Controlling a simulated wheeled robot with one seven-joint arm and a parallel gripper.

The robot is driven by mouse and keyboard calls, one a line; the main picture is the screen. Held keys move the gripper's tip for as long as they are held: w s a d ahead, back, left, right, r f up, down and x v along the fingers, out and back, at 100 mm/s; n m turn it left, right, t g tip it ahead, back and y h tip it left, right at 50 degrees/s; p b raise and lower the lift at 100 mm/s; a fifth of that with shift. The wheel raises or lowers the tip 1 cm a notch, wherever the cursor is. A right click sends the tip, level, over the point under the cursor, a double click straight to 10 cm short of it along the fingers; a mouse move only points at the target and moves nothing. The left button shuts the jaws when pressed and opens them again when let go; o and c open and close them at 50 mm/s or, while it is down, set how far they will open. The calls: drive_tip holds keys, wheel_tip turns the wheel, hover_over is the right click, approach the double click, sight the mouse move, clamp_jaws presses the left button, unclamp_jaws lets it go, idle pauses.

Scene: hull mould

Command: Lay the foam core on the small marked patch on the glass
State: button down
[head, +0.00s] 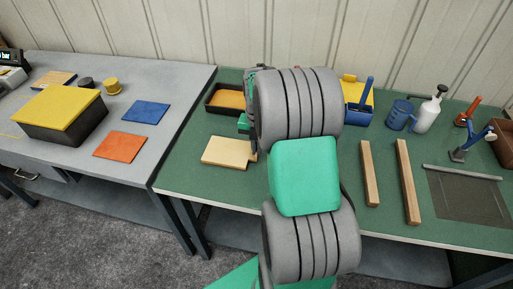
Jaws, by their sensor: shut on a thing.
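The foam core, a pale tan flat slab (227,151), is at the left end of the green table, left of my arm. My gripper (253,151) is mostly hidden behind my arm's grey and green links; a small dark part of it shows at the slab's right edge, shut on it. I cannot tell whether the slab touches the table. A dark, glassy rectangle (465,196) with a faint outline lies at the right end of the green table. A small marked patch on it is not clear from here.
Two wooden bars (408,182) lie between my arm and the glass. A grey strip (462,172) lies along the glass's back edge. A blue clamp (472,143), white spray bottle (428,112) and blue mug (400,116) stand behind. A dark tray (209,106) sits behind the slab.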

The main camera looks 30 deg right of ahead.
drive_tip(key=c, duration=1.5)
unclamp_jaws()
drive_tip(key=shift+o, duration=0.3)
drive_tip(key=o, duration=0.5)
drive_tip(key=shift+r+p, duration=2.4)
drive_tip(key=shift+r, duration=1.15)
